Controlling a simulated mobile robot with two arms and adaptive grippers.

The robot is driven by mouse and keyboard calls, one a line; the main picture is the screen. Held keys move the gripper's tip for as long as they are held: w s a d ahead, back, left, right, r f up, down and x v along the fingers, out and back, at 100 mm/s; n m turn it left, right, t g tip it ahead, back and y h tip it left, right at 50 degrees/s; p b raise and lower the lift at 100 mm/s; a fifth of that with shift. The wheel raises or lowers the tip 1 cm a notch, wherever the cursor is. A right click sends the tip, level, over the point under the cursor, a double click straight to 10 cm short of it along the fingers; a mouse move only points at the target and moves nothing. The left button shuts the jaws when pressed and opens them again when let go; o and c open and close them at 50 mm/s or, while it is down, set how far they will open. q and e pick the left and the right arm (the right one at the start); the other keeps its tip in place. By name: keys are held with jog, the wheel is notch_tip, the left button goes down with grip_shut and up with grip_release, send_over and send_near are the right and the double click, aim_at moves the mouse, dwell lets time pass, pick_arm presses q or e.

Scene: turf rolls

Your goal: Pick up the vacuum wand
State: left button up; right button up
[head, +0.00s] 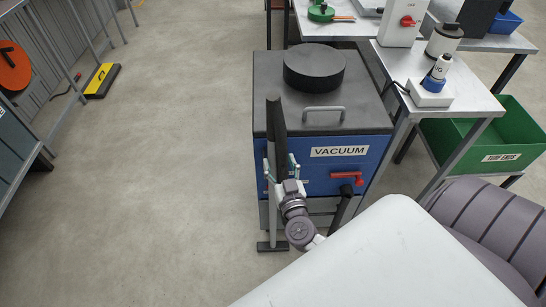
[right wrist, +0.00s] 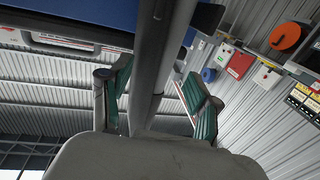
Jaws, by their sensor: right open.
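The vacuum wand (head: 276,125) is a dark upright tube in front of the blue vacuum cabinet (head: 313,183), which is labelled VACUUM. My right gripper (head: 280,163) is open, with one finger on each side of the wand. In the right wrist view the wand (right wrist: 160,50) runs between the green-padded fingers of the gripper (right wrist: 153,82), with a visible gap on at least the left side. My left gripper is not in view.
A red handle (head: 347,177) and a grey bar handle (head: 323,114) are on the cabinet. A black round lid (head: 314,67) sits on top. Metal tables and a green bin (head: 500,135) stand at the right.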

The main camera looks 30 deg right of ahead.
aim_at(275, 152)
jog(key=shift+x, duration=3.15)
jog(key=shift+a+f, duration=0.15)
jog(key=shift+a, duration=0.05)
jog(key=c, duration=1.2)
